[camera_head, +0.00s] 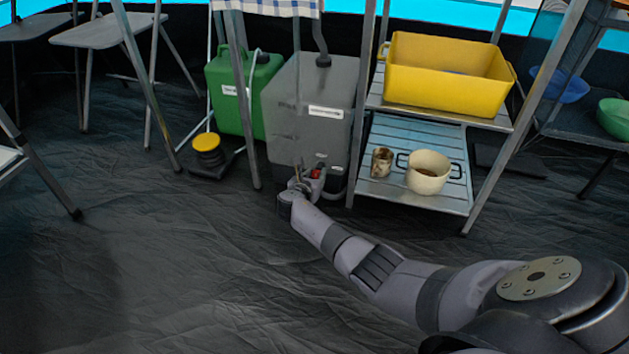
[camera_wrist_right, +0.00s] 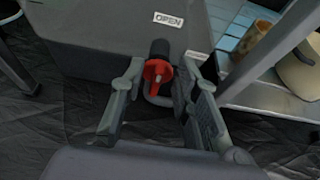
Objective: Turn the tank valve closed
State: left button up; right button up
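The grey tank (camera_head: 312,105) stands on the floor beneath the frame, with its valve (camera_head: 315,173) low on the front. In the right wrist view the valve's red handle (camera_wrist_right: 158,72) sits on a dark spout, below and left of a white label reading OPEN (camera_wrist_right: 169,19). My right gripper (camera_head: 303,183) is at the valve. In the wrist view its fingers (camera_wrist_right: 162,72) are apart, one on each side of the red handle, with visible gaps. The lower part of the valve is partly hidden. My left gripper is not in view.
A green canister (camera_head: 232,92) and a yellow-topped item (camera_head: 207,143) stand left of the tank. A metal shelf right of it holds a yellow bin (camera_head: 448,85), a stained cup (camera_head: 381,162) and a cream pot (camera_head: 428,172). Frame legs flank the tank. The floor in front is clear.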

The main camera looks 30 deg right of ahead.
jog(key=shift+c, duration=0.4)
grip_shut()
